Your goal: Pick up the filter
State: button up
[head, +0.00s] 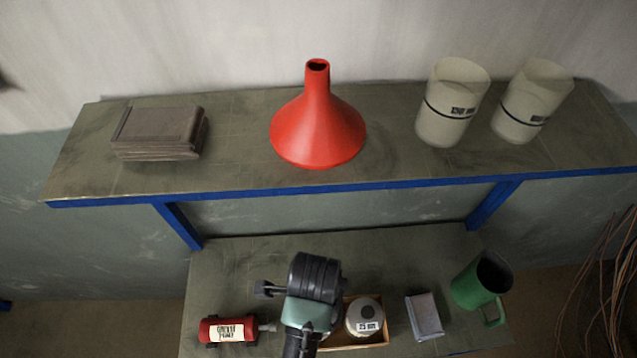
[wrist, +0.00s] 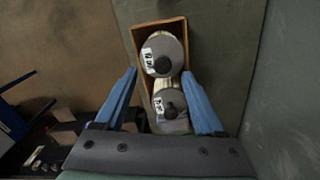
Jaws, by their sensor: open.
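No label that I can read says filter. The likeliest match is one of two round, pale grey pieces with dark centre knobs and white labels. They sit in a shallow wooden box, one farther piece (wrist: 162,55) and one nearer piece (wrist: 170,103) in the wrist view. In the head view one grey piece (head: 365,314) shows in the box (head: 358,343); my wrist hides the other. My gripper (wrist: 161,73) is open and empty, its blue fingers apart on either side of the box. I cannot tell its height above the pieces.
The box stands on the lower bench (head: 240,262) between a red labelled tool (head: 227,330) and a grey block (head: 424,316). A green mug (head: 480,282) is at right. The upper shelf (head: 235,120) above holds a red funnel (head: 317,125), brown box (head: 158,132) and two pale beakers (head: 452,103).

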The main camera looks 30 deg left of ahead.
jog(key=shift+w+f+p, duration=0.15)
jog(key=shift+f+p, duration=0.2)
jog(key=shift+f, duration=2.75)
grip_shut()
jog(key=shift+r, duration=0.1)
